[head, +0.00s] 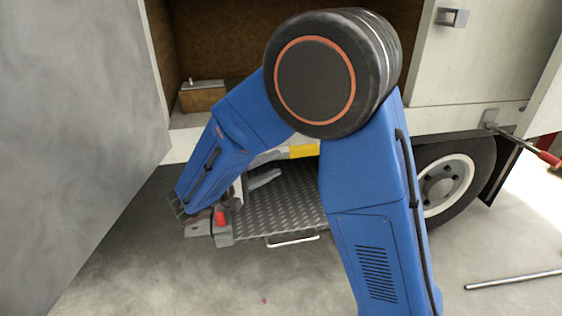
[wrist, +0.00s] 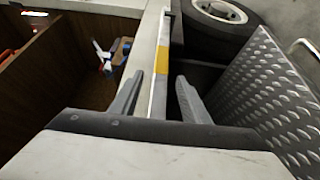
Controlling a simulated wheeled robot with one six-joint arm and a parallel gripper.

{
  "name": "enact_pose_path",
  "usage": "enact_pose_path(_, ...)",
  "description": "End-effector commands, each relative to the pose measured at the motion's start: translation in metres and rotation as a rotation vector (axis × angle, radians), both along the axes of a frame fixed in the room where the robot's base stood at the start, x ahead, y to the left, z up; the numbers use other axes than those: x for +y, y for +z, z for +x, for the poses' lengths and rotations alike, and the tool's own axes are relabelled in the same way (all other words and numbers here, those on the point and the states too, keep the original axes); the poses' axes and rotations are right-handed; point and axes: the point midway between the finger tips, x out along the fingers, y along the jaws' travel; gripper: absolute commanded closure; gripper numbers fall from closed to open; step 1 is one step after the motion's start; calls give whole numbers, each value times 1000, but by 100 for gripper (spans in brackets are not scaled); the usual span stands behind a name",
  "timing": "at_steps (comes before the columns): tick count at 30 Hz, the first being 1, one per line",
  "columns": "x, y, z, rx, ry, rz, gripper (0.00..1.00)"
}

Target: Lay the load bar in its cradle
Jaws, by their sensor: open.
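A bare metal bar (head: 515,279), which looks like the load bar, lies on the concrete floor at the lower right of the head view. My gripper is far to its left, low by the truck's sill; one grey finger (head: 265,179) shows there, partly hidden by my arm. In the wrist view my gripper (wrist: 158,95) is open, with two grey fingers apart and nothing held between them. The truck edge with a yellow strip (wrist: 162,55) shows between and beyond the fingers. I cannot make out the cradle for certain.
A tread-plate step (head: 285,200) lies under the sill beside my gripper. A wooden block (head: 203,98) with a metal piece stands in the open compartment. A grey door (head: 80,130) fills the left. A red-handled rod (head: 530,145) juts out by the wheel (head: 445,185).

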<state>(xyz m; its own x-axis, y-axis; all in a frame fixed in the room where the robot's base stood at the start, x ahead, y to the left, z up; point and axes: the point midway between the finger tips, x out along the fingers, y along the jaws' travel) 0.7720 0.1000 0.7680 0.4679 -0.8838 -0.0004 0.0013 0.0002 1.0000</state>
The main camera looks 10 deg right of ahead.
Motion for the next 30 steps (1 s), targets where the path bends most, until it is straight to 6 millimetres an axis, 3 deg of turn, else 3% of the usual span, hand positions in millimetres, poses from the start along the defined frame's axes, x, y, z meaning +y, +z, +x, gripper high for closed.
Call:
enact_pose_path(7, 7, 0, -4, 0, -2, 0, 58)
enact_pose_path(11, -6, 3, -8, 18, -24, 22, 58)
enact_pose_path(16, -58, 8, -28, 102, -125, 129, 58)
enact_pose_path(21, -117, 7, -66, 208, -237, 299, 58)
enact_pose_path(30, -181, -4, -141, 333, -348, 638, 58)
